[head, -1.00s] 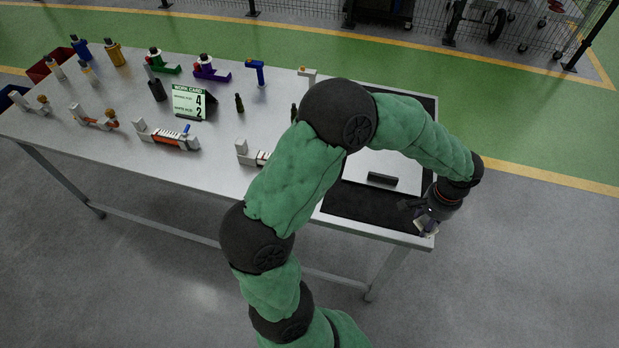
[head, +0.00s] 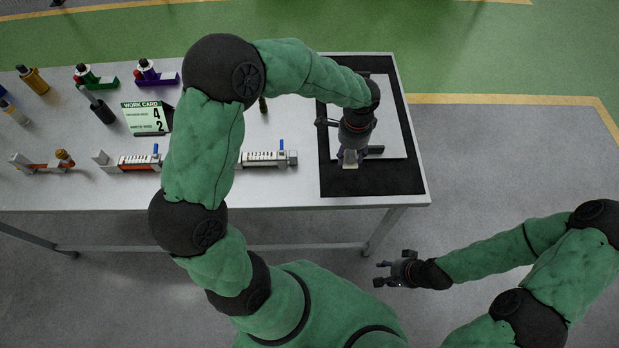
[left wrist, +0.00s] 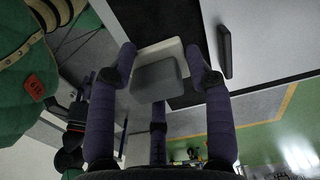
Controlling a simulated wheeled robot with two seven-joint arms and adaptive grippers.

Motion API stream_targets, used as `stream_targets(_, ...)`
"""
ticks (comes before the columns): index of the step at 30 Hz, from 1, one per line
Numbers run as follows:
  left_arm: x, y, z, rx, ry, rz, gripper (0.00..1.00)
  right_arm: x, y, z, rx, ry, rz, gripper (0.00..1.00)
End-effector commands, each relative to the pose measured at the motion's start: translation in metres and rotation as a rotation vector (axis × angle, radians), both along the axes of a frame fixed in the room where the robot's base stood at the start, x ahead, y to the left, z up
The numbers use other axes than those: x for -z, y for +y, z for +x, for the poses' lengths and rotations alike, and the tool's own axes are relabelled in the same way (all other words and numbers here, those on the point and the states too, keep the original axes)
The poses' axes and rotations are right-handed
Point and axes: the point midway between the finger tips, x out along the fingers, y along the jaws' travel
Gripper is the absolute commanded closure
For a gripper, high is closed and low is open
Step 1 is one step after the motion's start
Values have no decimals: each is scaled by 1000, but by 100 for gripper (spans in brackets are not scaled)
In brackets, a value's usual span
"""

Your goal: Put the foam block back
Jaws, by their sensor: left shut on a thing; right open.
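My left gripper (head: 350,160) is above the black mat at the right end of the table, beside a white panel. In the left wrist view its fingers (left wrist: 158,75) are shut on a grey block (left wrist: 160,82), which I take as the foam block. A paler surface shows just behind it; I cannot tell whether it is part of the block. The block looks held over the mat; I cannot tell whether it touches anything. My right gripper (head: 385,275) is open and empty over the floor, in front of the table.
The white panel (head: 398,128) with a black handle (head: 375,150) lies on the black mat (head: 400,183). Its handle also shows in the left wrist view (left wrist: 224,50).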

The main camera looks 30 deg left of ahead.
Motion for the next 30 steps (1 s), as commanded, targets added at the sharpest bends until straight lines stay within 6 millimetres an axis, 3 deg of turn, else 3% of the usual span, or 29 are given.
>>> stream_targets(9, 32, 56, -42, -7, 2, 0, 75, 8, 0, 0, 0, 1, 0, 55)
stream_targets(15, 66, 75, -57, -4, 3, 0, 75, 16, 0, 0, -1, 1, 0, 55)
stream_targets(26, 87, 90, -68, -4, 1, 0, 75, 20, 0, 0, -1, 1, 0, 55)
stream_targets(30, 108, 92, -70, -2, 3, 0, 75, 27, 0, 0, -1, 1, 0, 55)
